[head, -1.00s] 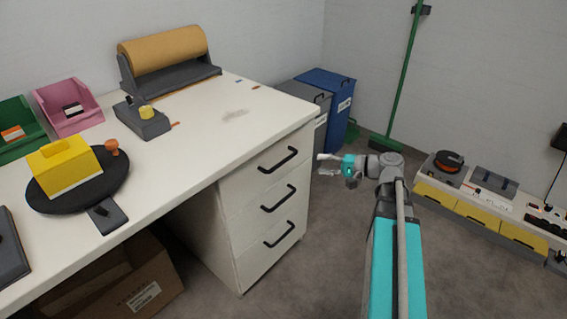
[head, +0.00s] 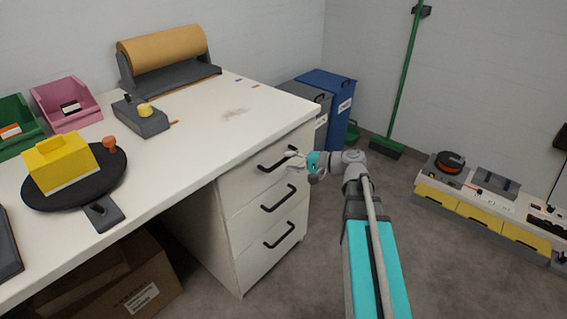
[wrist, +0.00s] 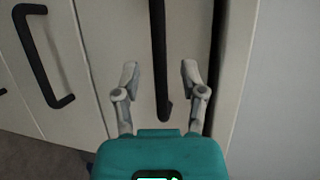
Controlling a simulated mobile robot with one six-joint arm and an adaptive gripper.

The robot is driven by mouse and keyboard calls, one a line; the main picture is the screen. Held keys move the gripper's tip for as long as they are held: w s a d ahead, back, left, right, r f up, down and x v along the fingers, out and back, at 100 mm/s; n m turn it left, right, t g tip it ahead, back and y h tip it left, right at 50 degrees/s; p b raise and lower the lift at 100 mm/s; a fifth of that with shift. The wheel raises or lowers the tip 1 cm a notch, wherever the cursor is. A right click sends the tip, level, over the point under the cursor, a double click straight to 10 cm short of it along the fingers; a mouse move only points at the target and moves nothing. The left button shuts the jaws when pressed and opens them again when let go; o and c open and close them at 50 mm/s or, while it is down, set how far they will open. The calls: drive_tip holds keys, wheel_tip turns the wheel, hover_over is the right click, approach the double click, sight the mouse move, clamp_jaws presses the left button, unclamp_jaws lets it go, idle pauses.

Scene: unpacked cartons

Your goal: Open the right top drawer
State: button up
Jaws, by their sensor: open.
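The white desk's right pedestal has a stack of three drawers with black bar handles. The top drawer (head: 240,182) looks shut, and its black handle (head: 272,164) lies just left of my gripper in the head view. My gripper (head: 290,159) is open at the right end of that handle. In the wrist view the fingers of my gripper (wrist: 158,75) stand apart, with the top handle (wrist: 159,60) running between them. The fingers do not close on it, and I cannot tell how deep they reach around it.
The middle drawer's handle (head: 278,198) and the bottom drawer's handle (head: 279,236) are below. The desk top (head: 200,160) overhangs the drawers. Bins (head: 325,100) stand behind the desk. The floor right of the drawers is clear up to a low bench (head: 480,205).

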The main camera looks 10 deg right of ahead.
drive_tip(key=shift+x, duration=1.5)
drive_tip(key=shift+c, duration=0.3)
clamp_jaws()
drive_tip(key=shift+d, duration=0.1)
